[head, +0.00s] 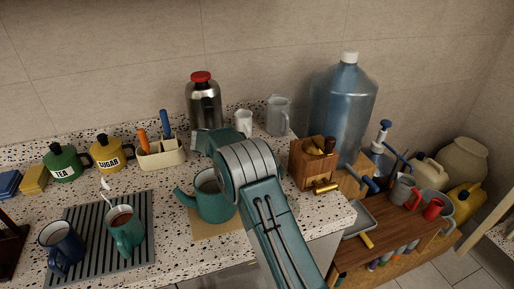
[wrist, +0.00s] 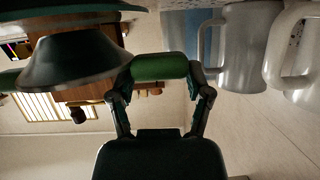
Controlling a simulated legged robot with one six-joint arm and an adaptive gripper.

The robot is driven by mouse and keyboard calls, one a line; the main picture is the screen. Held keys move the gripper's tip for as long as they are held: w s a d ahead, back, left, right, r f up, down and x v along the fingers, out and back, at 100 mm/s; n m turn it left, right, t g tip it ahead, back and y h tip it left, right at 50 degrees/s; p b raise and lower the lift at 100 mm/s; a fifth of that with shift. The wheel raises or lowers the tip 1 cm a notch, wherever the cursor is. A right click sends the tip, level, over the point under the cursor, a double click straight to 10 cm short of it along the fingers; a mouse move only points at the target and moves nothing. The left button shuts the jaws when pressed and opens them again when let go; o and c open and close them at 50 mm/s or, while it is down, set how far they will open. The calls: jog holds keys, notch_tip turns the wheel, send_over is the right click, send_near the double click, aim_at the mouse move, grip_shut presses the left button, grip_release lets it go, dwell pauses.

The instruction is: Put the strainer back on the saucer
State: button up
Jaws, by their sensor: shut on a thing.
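In the wrist view, which is upside down, my gripper (wrist: 160,78) is shut on a green handle (wrist: 160,66). A dark bowl (wrist: 75,62), wide at its rim, lies at the handle's left end and looks like the strainer. A teal edge shows close to the bowl; I cannot tell whether they touch. In the head view my arm hides the gripper and the strainer. A teal teapot (head: 216,208) stands just left of my arm on a tan mat (head: 218,231). I cannot make out the saucer in either view.
A teal mug of tea (head: 125,238) and a dark blue mug (head: 62,248) stand on a ribbed mat at left. A wooden block (head: 304,166), a white mug (head: 243,123) and a grey jug (head: 279,118) stand near my arm. A steel flask (head: 203,106) is behind.

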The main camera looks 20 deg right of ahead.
jog(key=shift+f, duration=0.15)
dwell(0.5)
jog(key=o, duration=1.2)
jog(key=shift+f, duration=0.1)
jog(key=shift+s, duration=0.1)
jog(key=v, duration=1.2)
